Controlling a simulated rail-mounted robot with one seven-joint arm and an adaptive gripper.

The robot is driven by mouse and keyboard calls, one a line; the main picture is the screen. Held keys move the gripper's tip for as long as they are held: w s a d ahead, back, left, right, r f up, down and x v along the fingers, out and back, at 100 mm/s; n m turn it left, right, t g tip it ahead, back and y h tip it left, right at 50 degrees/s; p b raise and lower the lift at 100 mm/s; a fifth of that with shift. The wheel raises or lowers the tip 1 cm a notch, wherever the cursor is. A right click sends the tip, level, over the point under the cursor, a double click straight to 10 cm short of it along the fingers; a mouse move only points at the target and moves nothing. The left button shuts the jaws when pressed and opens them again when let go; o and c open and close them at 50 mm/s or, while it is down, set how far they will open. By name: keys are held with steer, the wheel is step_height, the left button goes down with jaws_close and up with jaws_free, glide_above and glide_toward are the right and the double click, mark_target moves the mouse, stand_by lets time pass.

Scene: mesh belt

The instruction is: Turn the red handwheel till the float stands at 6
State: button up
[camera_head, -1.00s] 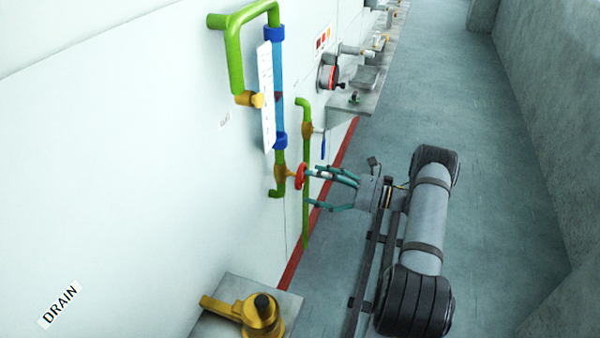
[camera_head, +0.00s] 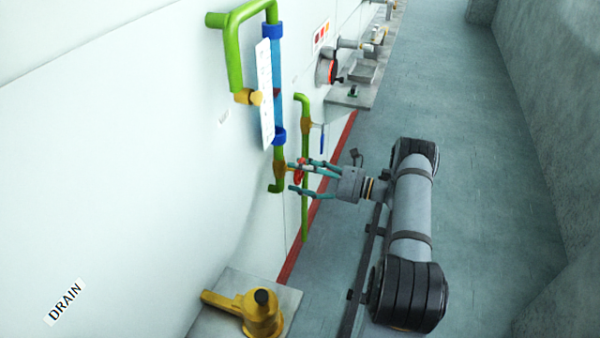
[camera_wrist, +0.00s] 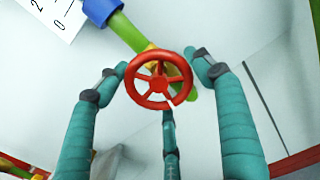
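The red handwheel (camera_wrist: 159,82) sits on a yellow valve on the green pipe, centred in the wrist view. In the head view the handwheel (camera_head: 299,171) is partly hidden by my gripper (camera_head: 302,178). My gripper's teal fingers (camera_wrist: 160,85) are spread on either side of and below the wheel; it is open, and I cannot tell whether they touch the rim. The blue sight tube (camera_head: 278,85) stands above the valve beside a white scale plate (camera_head: 265,95).
A thinner green pipe (camera_head: 304,215) with a blue-handled valve (camera_head: 322,138) runs just right of the handwheel. A yellow valve (camera_head: 255,312) stands on a grey block at the lower middle. The floor to the right is clear.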

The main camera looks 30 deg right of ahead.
steer(key=c, duration=0.6)
steer(key=shift+f+n+b, duration=0.25)
steer(key=shift+n+b, duration=0.25)
steer(key=shift+b, duration=0.2)
steer(key=shift+r, duration=0.1)
steer(key=o, duration=0.7)
steer(key=shift+s, duration=0.1)
steer(key=shift+o, duration=2.2)
steer(key=shift+r, duration=0.1)
steer(key=shift+d, duration=0.1)
steer(key=v, duration=1.1)
steer(key=shift+s+d, duration=0.25)
steer(key=shift+d, duration=0.05)
